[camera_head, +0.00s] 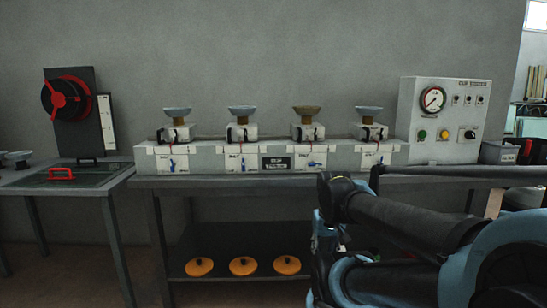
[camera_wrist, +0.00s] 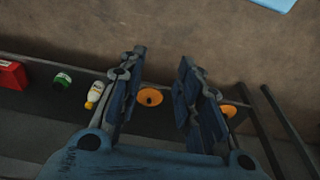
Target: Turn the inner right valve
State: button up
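A grey bench unit (camera_head: 215,158) carries a row of several stations, each with a small blue valve handle on its front. The inner right valve (camera_head: 311,163) is on the third station from the left, below a brown bowl (camera_head: 307,110). Its handle is too small to read its angle well. My gripper (camera_wrist: 163,62) is open and empty in the wrist view, with a clear gap between its fingers. No valve shows in that view. In the head view my arm fills the lower right, and the fingers cannot be made out.
Orange discs (camera_head: 243,266) lie on the shelf under the bench; they also show in the wrist view (camera_wrist: 150,97), with a yellow-and-white bottle (camera_wrist: 95,95) and red box (camera_wrist: 12,75). A control box (camera_head: 445,122) stands right. A side table (camera_head: 60,182) stands left.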

jog(key=shift+s+r, duration=0.3)
jog(key=shift+r, duration=0.3)
jog(key=c, duration=0.5)
jog(key=w+r+m, duration=0.1)
jog(key=w+r, duration=0.1)
jog(key=r, duration=0.1)
jog(key=w+r+m, duration=0.1)
jog(key=w+r, duration=0.2)
jog(key=shift+w+d+r+m, duration=0.2)
jog(key=shift+r+m, duration=0.1)
jog(key=shift+m, duration=0.1)
grip_shut()
notch_tip(320, 180, up, 24)
jog(key=m, duration=1.5)
send_over(314, 164)
jog(key=s, duration=0.3)
jog(key=w+f, duration=0.1)
jog(key=f, duration=0.3)
jog(key=w+f, duration=0.1)
jog(key=f, duration=0.4)
jog(key=w+f, duration=0.1)
jog(key=f, duration=0.3)
jog(key=shift+f, duration=0.3)
